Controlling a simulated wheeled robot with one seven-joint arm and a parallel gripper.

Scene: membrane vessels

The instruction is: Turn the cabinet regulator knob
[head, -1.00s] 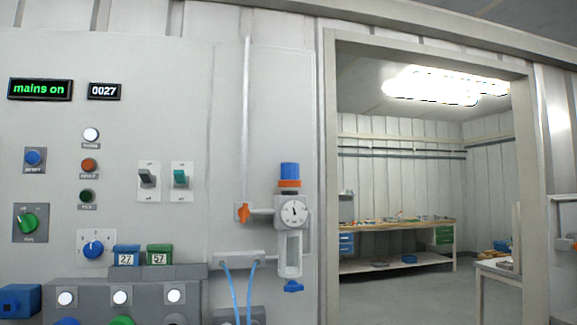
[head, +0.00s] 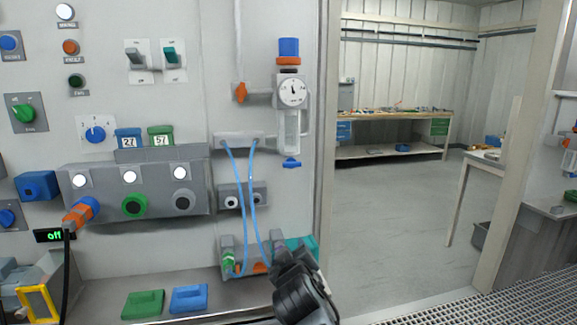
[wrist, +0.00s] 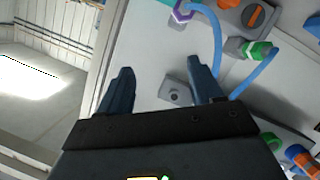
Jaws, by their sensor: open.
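The regulator unit (head: 291,105) is mounted on the wall panel left of the doorway. Its knob is a blue ribbed cap (head: 289,48) on top, above an orange ring (head: 288,61). A round gauge (head: 293,91) faces out below it, then a clear bowl (head: 291,130) with a blue drain fitting. My gripper is dark and open in the wrist view (wrist: 162,80), with nothing between its fingers. In the head view my dark arm end is low, at the panel's bottom edge, well below the knob. The knob is not in the wrist view.
An orange valve handle (head: 240,92) is left of the gauge. Switches, a plug and a shelf with blue and green blocks lie left. The doorway (head: 400,215) at right has open floor.

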